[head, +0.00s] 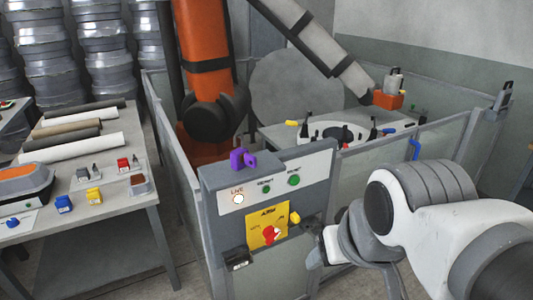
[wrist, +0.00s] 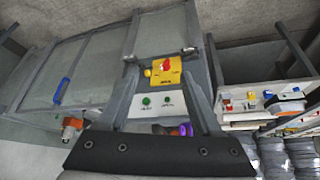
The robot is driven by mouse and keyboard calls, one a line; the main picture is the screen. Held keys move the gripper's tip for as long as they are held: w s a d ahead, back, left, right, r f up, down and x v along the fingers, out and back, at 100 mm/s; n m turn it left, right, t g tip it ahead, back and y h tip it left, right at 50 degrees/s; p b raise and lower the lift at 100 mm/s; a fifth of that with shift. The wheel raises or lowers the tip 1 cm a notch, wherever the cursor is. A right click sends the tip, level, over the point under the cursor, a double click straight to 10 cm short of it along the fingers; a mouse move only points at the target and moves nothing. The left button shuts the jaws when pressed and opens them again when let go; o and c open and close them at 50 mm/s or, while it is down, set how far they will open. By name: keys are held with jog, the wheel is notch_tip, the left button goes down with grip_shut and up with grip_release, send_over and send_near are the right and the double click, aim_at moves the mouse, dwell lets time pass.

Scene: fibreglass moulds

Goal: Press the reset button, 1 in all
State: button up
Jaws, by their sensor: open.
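A grey control panel (head: 313,190) carries two green buttons. The left green button (head: 264,189) is by a small white lamp marked LIVE (head: 238,199); the right green button (head: 294,180) is higher in the picture. Their small labels are too blurred to tell surely which is reset. In the wrist view the panel is upside down, with both buttons (wrist: 146,101) and (wrist: 168,103) showing. My gripper (head: 312,248) is open and empty, at the panel's lower right, apart from the buttons. Its fingertips are partly hidden in the head view.
A yellow plate with a red rotary switch (head: 269,235) sits below the buttons. Fencing surrounds an orange robot arm (head: 205,45). A cluttered table (head: 125,222) stands left.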

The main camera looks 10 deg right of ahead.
grip_shut()
dwell(1.4)
